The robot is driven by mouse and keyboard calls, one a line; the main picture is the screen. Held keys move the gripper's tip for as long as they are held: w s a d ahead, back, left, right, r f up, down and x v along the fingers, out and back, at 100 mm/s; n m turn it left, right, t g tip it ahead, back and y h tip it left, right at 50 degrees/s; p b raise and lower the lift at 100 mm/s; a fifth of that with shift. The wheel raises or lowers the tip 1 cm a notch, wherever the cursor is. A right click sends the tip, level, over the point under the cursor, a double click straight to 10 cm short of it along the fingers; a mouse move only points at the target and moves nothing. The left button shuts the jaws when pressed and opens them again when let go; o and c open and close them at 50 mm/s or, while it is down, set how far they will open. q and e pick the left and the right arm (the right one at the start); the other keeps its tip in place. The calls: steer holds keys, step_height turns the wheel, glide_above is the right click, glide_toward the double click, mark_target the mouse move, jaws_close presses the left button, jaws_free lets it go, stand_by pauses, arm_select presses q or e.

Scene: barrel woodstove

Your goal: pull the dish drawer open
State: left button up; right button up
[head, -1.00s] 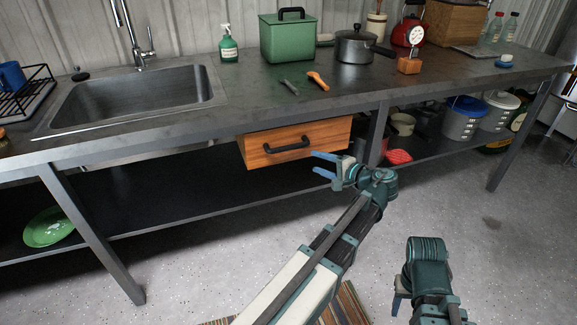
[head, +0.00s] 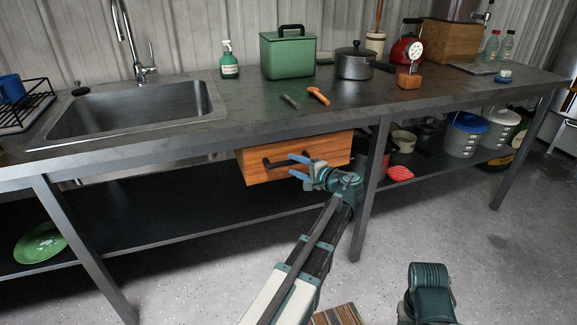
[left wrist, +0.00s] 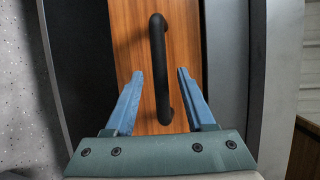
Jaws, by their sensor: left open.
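The dish drawer (head: 328,148) is a wooden-fronted drawer under the counter, with a black bar handle (head: 270,163). In the left wrist view the drawer front (left wrist: 184,50) fills the middle and the handle (left wrist: 158,60) runs upright in the picture.
The counter (head: 215,130) runs above the drawer, with a sink, a green box (head: 288,55) and a pot (head: 354,62) on it. A table leg (head: 370,190) stands right of my left gripper. Buckets (head: 463,135) and a green plate (head: 40,243) sit below.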

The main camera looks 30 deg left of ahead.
mark_target(291, 163)
arm_select(q)
steer(key=shift+x, duration=1.7)
jaws_close()
